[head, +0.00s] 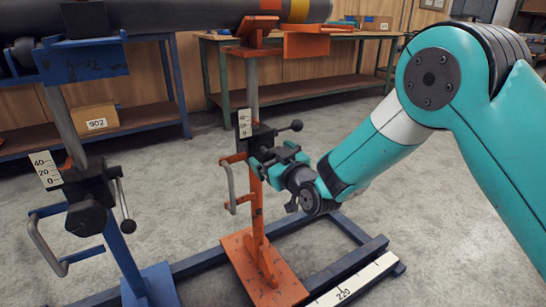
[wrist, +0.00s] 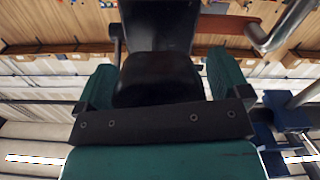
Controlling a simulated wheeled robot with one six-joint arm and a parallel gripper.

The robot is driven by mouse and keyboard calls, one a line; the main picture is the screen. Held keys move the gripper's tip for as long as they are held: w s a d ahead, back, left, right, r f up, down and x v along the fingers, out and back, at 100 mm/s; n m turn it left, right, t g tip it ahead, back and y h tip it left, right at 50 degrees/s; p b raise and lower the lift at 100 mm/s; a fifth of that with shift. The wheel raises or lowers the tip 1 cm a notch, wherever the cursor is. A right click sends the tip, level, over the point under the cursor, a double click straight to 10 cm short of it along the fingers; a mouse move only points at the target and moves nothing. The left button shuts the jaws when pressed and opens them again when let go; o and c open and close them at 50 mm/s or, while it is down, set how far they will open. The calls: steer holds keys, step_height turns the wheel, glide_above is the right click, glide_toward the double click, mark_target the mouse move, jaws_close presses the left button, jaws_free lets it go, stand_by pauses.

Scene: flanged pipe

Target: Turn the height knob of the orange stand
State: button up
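The orange stand (head: 257,215) stands upright at the middle of the head view, with a scale plate (head: 244,123) and a black clamp body on its post. A lever with a black ball end (head: 296,125) sticks out to the right of the clamp. My gripper (head: 272,156) is at the clamp, coming from the right, and hides the height knob in the head view. In the wrist view, a large black part (wrist: 157,75), seemingly the knob, lies between the two green fingers of my gripper (wrist: 160,85). Whether the fingers press on it or stand slightly apart is unclear.
A blue stand (head: 120,250) with its own knob and lever is at the left. A dark pipe (head: 180,14) rests across both stands. A base frame with a ruler strip (head: 350,285) runs along the floor. Workbenches (head: 300,88) stand behind; the floor at right is clear.

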steer(key=c, duration=0.8)
steer(key=shift+o, duration=0.2)
steer(key=shift+m, duration=0.4)
steer(key=shift+w+d+m+p, duration=0.1)
steer(key=shift+m+p, duration=1)
steer(key=shift+m, duration=0.9)
steer(key=shift+d+m+p, duration=0.1)
steer(key=shift+m+p, duration=1)
steer(key=shift+m, duration=0.9)
steer(key=o, duration=0.9)
